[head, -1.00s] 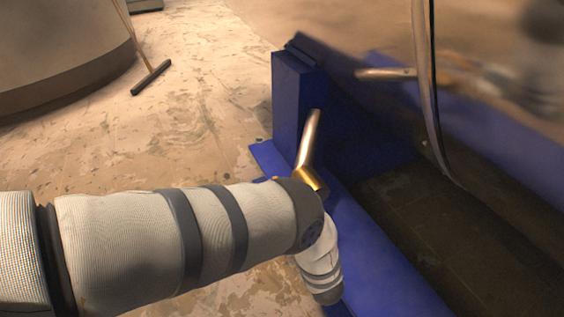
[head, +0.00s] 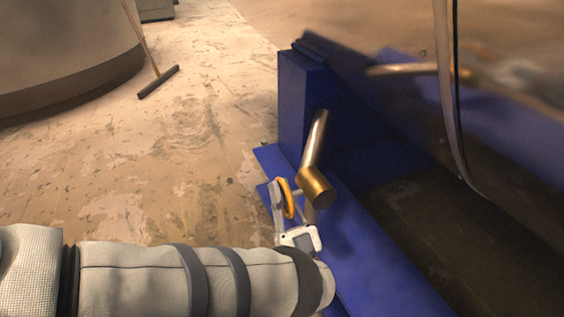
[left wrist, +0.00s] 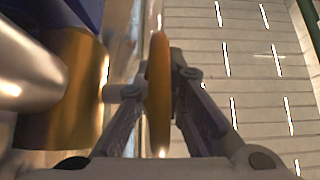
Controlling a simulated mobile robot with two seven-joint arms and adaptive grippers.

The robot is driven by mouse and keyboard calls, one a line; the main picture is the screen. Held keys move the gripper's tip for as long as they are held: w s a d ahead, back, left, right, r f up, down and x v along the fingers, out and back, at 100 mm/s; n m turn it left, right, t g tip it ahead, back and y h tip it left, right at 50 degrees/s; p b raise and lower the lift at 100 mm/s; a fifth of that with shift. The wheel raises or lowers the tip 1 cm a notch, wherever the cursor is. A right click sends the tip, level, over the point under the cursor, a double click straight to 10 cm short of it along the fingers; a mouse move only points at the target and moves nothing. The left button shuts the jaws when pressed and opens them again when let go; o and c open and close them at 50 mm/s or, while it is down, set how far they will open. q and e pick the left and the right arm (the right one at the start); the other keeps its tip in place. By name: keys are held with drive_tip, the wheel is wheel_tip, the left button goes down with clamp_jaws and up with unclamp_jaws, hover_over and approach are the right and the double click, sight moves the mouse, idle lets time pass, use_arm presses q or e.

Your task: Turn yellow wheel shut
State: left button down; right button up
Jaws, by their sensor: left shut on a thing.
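The yellow wheel (head: 287,198) is on the side of a brass valve body (head: 315,188) on a metal pipe (head: 316,138). In the left wrist view the wheel (left wrist: 159,95) shows edge-on, on a short stem from the brass body (left wrist: 75,90). My left gripper (head: 283,203) is at the wheel, with its fingers on either side of the rim. In the left wrist view my left gripper (left wrist: 158,100) is shut on the wheel. The wheel's face is hidden there. My right gripper is not in view.
A blue frame (head: 302,95) stands behind the valve, and a blue ledge (head: 385,275) runs below it. A shiny curved metal edge (head: 446,90) is at the right. A broom (head: 158,82) leans by a large round grey body.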

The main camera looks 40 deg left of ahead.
use_arm(q)
drive_tip(key=shift+w+r, duration=0.1)
drive_tip(key=shift+r, duration=0.05)
drive_tip(key=c, duration=1.7)
unclamp_jaws()
